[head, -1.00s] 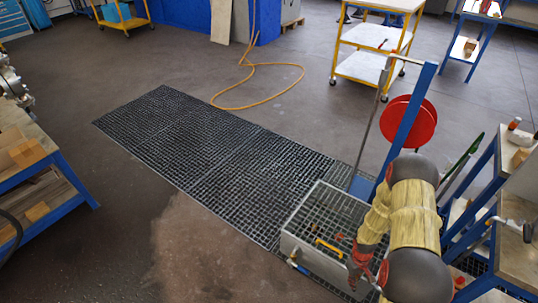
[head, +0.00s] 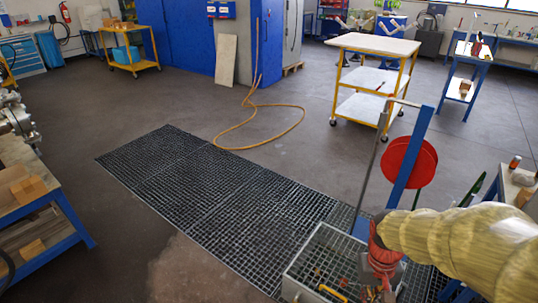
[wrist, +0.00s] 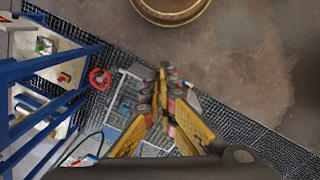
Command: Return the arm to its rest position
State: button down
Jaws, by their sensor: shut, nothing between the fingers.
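My arm, in a yellowish sleeve, reaches in from the right edge of the head view. Its red and grey end points down at the lower right, over a grey mesh-bottomed cart (head: 300,262). My gripper (head: 382,292) is partly cut off by the bottom edge there. In the wrist view my gripper (wrist: 163,72) has its yellow and black fingers together, with nothing between them. The cart's grey frame (wrist: 130,75) shows below and behind the fingers. A yellow-handled item (head: 332,292) lies in the cart.
A blue post with a red disc (head: 410,162) rises behind the cart, close to my arm. A blue-framed bench (head: 515,185) stands at right. A rusty round rim (wrist: 172,12) shows in the wrist view. Dark floor grating (head: 215,190) and open floor lie left.

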jog(key=s+a+r+t, duration=0.3)
jog(key=r, duration=0.6)
jog(key=s+a+r+n+t, duration=0.1)
jog(key=s+a+r+t, duration=0.2)
jog(key=r, duration=0.6)
jog(key=shift+a+r+t+y, duration=0.3)
jog(key=shift+a, duration=0.1)
jog(key=c, duration=2.6)
grip_release()
jog(key=o, duration=0.4)
